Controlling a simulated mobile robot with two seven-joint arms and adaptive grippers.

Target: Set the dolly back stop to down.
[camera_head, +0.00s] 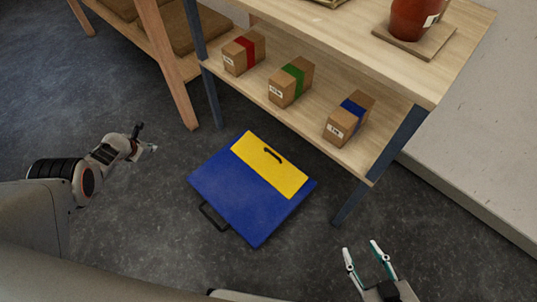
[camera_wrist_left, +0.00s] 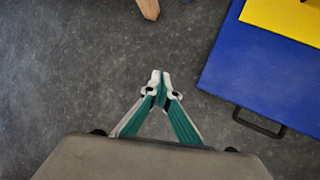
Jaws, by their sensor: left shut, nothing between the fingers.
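The dolly (camera_head: 235,195) is a blue platform on the floor with a black loop handle (camera_head: 212,217) on its near left edge. Its back stop is the yellow panel (camera_head: 262,172) with a black grip (camera_head: 272,154), along the side toward the shelf. Whether the panel lies flat or stands up a little is hard to tell. My left gripper (camera_head: 153,148) is shut and empty, left of the dolly and apart from it. The left wrist view shows its closed fingertips (camera_wrist_left: 160,76) over bare floor. My right gripper (camera_head: 362,248) is open and empty, right of the dolly.
A wooden shelf unit (camera_head: 310,115) with dark blue legs stands behind the dolly, holding boxes with red (camera_head: 243,53), green (camera_head: 291,82) and blue (camera_head: 349,118) bands. A wooden bench leg (camera_head: 168,65) stands at upper left. The floor around the dolly's near side is clear.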

